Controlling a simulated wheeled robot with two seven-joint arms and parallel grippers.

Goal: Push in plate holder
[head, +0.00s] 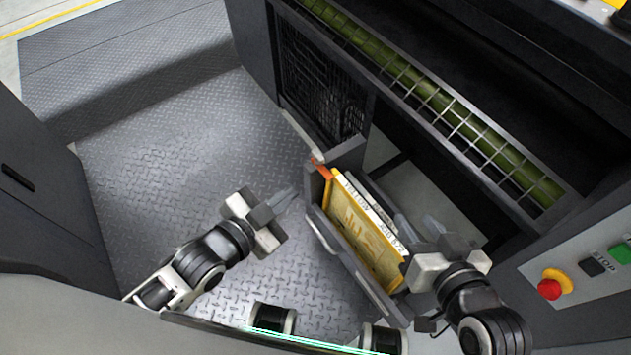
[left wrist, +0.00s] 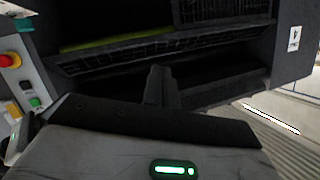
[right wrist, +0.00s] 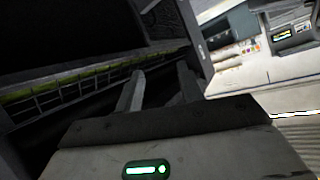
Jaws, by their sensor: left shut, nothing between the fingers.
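The plate holder (head: 346,259), a dark grey tray, stands out from the machine's open front. It holds a yellow plate (head: 362,232) with a white lettered edge. My left gripper (head: 291,194) is shut and empty, just left of the holder's far end, with a small gap visible. In the left wrist view its fingers (left wrist: 160,86) are together. My right gripper (head: 416,224) is at the holder's right end and hides part of it; I cannot tell whether it touches. In the right wrist view its fingers (right wrist: 160,80) are apart with nothing between them.
The machine has a green roller (head: 430,95) behind a wire guard. A control panel with a red stop button (head: 549,289) and a green button (head: 622,253) is at the right. The metal floor (head: 170,170) at the left is clear.

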